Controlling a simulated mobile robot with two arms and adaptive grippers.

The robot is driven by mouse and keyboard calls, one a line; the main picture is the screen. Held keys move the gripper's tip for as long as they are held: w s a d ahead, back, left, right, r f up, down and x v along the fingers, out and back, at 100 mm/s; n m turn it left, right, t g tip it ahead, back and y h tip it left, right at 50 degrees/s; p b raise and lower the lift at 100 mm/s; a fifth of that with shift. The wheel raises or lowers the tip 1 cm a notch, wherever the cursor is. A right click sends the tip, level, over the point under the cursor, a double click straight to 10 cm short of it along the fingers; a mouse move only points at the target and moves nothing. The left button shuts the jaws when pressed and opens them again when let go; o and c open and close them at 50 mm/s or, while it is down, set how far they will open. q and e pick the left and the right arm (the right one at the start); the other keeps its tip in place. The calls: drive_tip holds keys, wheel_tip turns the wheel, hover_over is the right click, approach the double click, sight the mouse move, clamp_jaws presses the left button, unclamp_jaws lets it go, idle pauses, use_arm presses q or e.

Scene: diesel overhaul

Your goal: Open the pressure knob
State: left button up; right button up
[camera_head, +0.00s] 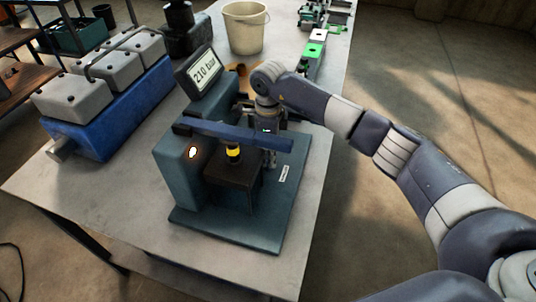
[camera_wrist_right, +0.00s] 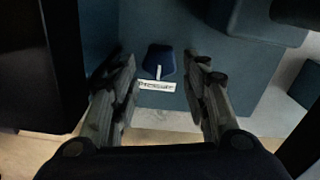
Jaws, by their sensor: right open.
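The pressure knob (camera_wrist_right: 160,59) shows in the right wrist view as a small dark blue piece with a white pointer line. A white label (camera_wrist_right: 157,86) that seems to read "Pressure" lies just below it. My right gripper (camera_wrist_right: 160,78) is open, its two fingers left and right of the knob in that view, with nothing between them that I can see held. Whether it touches the knob is unclear. In the head view my right gripper (camera_head: 268,128) points down behind the blue lever bar of the test stand (camera_head: 180,172). The knob is hidden there. My left gripper is out of view.
The blue lever bar (camera_head: 215,130) crosses close to my right gripper. A blue engine block with grey covers (camera_head: 115,110) stands left, a cream bucket (camera_head: 245,28) behind. The table's front left is clear.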

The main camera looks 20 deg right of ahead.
sight(268, 158)
wheel_tip(268, 158, down, 2)
drive_tip(key=shift+f, duration=0.15)
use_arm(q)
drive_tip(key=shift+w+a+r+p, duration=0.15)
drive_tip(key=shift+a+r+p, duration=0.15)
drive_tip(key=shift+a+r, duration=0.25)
use_arm(e)
drive_tip(key=shift+f, duration=0.55)
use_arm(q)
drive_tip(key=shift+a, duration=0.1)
use_arm(e)
drive_tip(key=c, duration=0.8)
use_arm(q)
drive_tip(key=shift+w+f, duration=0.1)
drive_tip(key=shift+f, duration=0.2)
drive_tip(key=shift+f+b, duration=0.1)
drive_tip(key=shift+b, duration=0.25)
